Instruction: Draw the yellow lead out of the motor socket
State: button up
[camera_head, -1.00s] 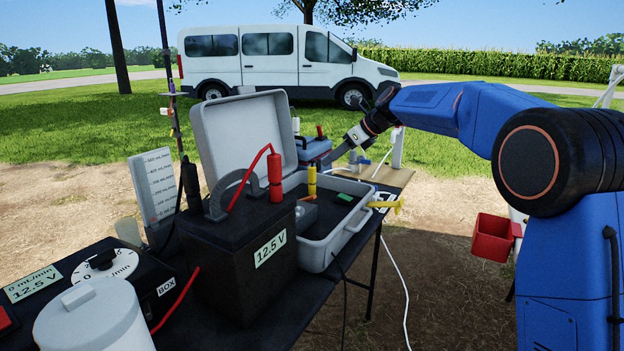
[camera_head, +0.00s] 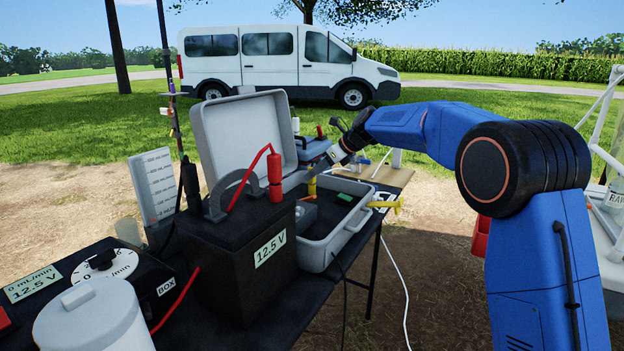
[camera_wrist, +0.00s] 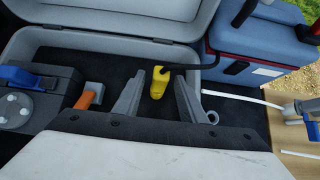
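The yellow lead's plug (camera_head: 312,182) stands upright inside the open grey case (camera_head: 345,240). In the wrist view the yellow plug (camera_wrist: 158,82) shows between and slightly beyond my gripper's two fingers (camera_wrist: 160,88), with a dark cable running right from its top. My gripper (camera_head: 322,165) is above the case, right by the plug in the head view. The fingers are apart, with a gap on both sides of the plug; I see no contact. The motor socket under the plug is hidden.
A black battery box (camera_head: 240,250) with a red plug (camera_head: 274,178) stands left of the case. A blue box (camera_wrist: 255,40) is beyond it. A grey unit (camera_wrist: 35,100) and an orange piece (camera_wrist: 88,96) lie left of my fingers. A yellow fitting (camera_head: 385,204) sticks out right.

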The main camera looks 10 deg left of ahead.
jog(key=shift+c, duration=0.7)
grip_shut()
jog(key=shift+r, duration=0.1)
jog(key=shift+r, duration=2.7)
jog(key=shift+d, duration=0.1)
